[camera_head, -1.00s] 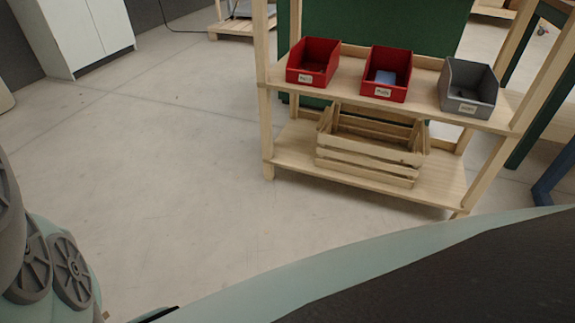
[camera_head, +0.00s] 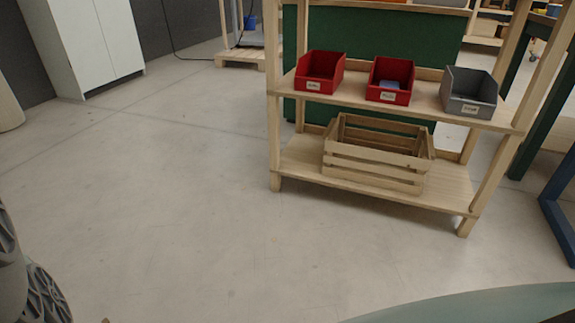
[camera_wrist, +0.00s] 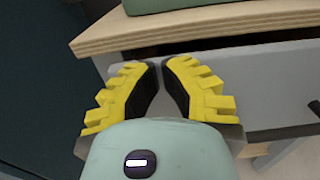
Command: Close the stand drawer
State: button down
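In the wrist view, the stand has a pale wooden top (camera_wrist: 200,22) with a layered edge. Below it is a light grey drawer front (camera_wrist: 265,82), with a dark gap between them. A dark handle-like bar (camera_wrist: 285,133) shows at the lower right. I cannot tell how far the drawer is out. My gripper (camera_wrist: 160,66) has yellow fingers with black pads. The fingertips are almost together, with nothing seen between them. They overlap the grey front just below the wooden edge; I cannot tell whether they touch it. The stand is not recognisable in the head view.
In the head view, a wooden shelf (camera_head: 290,172) holds two red bins (camera_head: 320,86) (camera_head: 391,95), a grey bin (camera_head: 468,105) and a wooden crate (camera_head: 374,173). A white cabinet (camera_head: 105,45) stands at the back left. The floor between them is clear. A green object (camera_wrist: 165,4) rests on the stand top.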

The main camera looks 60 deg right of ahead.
jog(key=shift+b+x, duration=0.8)
jog(key=shift+x, duration=0.2)
jog(key=shift+p, duration=0.3)
jog(key=shift+w+d+r+p, duration=0.1)
jog(key=shift+d+r+p, duration=0.1)
jog(key=shift+p, duration=0.25)
jog(key=p+v, duration=0.9)
jog(key=v, duration=0.4)
jog(key=shift+d+f+p, duration=0.3)
jog(key=shift+d, duration=0.05)
